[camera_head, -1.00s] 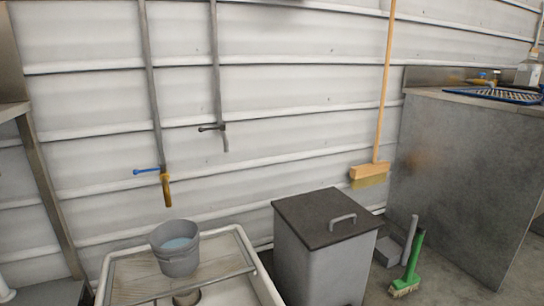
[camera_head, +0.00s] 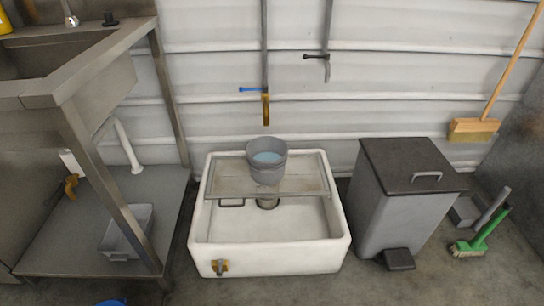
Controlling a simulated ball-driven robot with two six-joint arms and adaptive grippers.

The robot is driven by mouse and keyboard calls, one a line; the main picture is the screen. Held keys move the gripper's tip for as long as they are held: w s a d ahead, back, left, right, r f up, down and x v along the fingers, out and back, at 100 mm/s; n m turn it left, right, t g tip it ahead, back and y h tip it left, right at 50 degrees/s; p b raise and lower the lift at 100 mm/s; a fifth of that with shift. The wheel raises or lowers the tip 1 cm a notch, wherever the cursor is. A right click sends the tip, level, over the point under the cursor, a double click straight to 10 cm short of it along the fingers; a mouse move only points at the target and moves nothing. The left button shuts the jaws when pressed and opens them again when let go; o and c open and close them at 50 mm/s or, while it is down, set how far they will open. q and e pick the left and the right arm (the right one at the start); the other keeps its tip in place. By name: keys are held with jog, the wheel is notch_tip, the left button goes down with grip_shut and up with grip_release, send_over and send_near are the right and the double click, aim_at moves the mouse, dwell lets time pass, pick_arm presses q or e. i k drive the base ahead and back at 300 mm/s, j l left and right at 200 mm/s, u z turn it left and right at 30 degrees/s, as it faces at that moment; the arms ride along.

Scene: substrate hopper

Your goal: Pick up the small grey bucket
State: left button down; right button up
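The small grey bucket (camera_head: 267,172) stands upright on a slatted rack (camera_head: 310,178) across the back of a white floor sink (camera_head: 340,232). Something pale blue shows inside the bucket, perhaps water. A pipe with a blue-handled tap (camera_head: 265,100) hangs on the wall above and behind it. Neither of my grippers is in view.
A grey pedal bin (camera_head: 395,215) stands right of the floor sink. A steel sink table (camera_head: 95,75) with a lower shelf and a grey tub (camera_head: 128,232) is at left. A green brush (camera_head: 478,240) and a wall broom (camera_head: 474,128) are at right. The bottom right floor is clear.

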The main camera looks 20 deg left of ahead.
aim_at(267, 155)
jog(key=u, duration=0.8)
jog(key=i+j+u, duration=0.1)
jog(key=i+u, duration=0.4)
jog(key=i+l+u, duration=0.1)
jog(key=i+u, duration=0.4)
